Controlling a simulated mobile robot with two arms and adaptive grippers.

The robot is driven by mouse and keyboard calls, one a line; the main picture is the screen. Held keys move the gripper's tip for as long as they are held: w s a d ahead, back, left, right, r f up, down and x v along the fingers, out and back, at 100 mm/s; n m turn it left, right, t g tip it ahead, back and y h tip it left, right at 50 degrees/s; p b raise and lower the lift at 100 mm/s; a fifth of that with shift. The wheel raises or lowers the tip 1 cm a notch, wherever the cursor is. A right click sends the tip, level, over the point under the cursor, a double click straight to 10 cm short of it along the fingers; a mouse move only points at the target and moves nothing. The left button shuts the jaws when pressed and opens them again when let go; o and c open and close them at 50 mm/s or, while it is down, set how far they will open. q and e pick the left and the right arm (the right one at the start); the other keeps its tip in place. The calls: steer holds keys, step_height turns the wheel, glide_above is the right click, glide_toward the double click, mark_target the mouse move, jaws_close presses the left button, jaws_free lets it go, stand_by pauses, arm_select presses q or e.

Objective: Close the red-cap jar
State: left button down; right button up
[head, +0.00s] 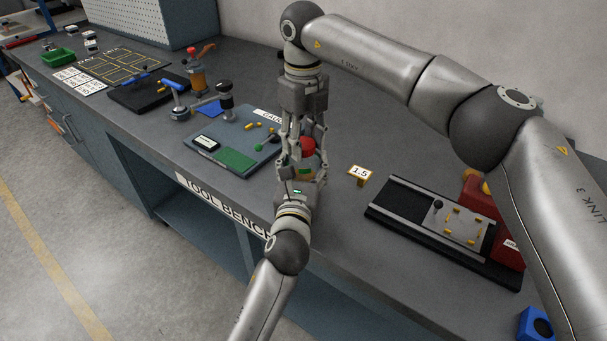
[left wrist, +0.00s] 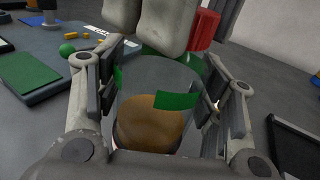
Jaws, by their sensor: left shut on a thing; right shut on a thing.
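The jar (left wrist: 145,125) is clear, with green label patches and a round orange-brown content. It stands between the fingers of my left gripper (left wrist: 155,82), which is shut on it. In the head view the jar is mostly hidden by my left gripper (head: 301,174). The red cap (head: 308,145) is ribbed and shows between the fingers of my right gripper (head: 303,148), which is shut on it from above. The cap also shows at the jar's far upper side in the left wrist view (left wrist: 205,29). I cannot tell whether cap and rim touch.
A blue-grey board (head: 204,147) with a green pad lies left of the jar. A "1.5" sign (head: 360,174) and a black-edged fixture (head: 399,208) are on the right. Bare bench lies behind my right gripper.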

steer(key=m, duration=0.8)
steer(key=shift+m, duration=0.3)
steer(key=o, duration=1.2)
steer(key=shift+r, duration=0.1)
step_height(320, 180, up, 12)
